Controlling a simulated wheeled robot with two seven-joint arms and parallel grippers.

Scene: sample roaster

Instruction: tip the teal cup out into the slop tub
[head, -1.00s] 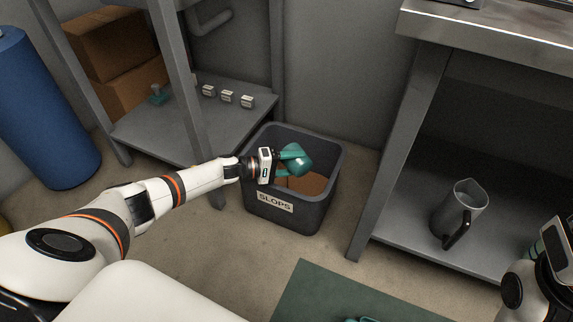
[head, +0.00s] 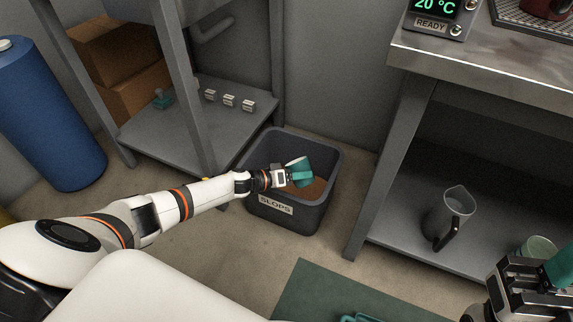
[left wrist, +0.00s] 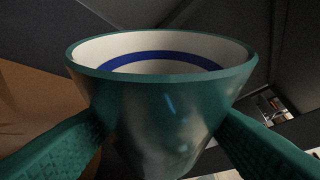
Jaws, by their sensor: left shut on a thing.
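The teal cup (head: 297,163) is in my left gripper (head: 301,176), over the slop tub. The gripper is shut on it, one finger on each side in the left wrist view. There the cup (left wrist: 165,110) shows a teal outside and a white inside with a blue band; no contents show in the visible part. In the head view its mouth faces mostly up, somewhat tilted. The dark grey slop tub (head: 258,190), labelled SLOPS, stands on the floor with brown matter inside. My right gripper (head: 548,275) is partly cut off at the lower right; its jaw gap is not clear.
A pale green vessel (head: 540,246) shows behind my right gripper; whether they touch is unclear. A grey shelf (head: 185,130) stands behind the tub at left. A green mat (head: 330,290) lies in front.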

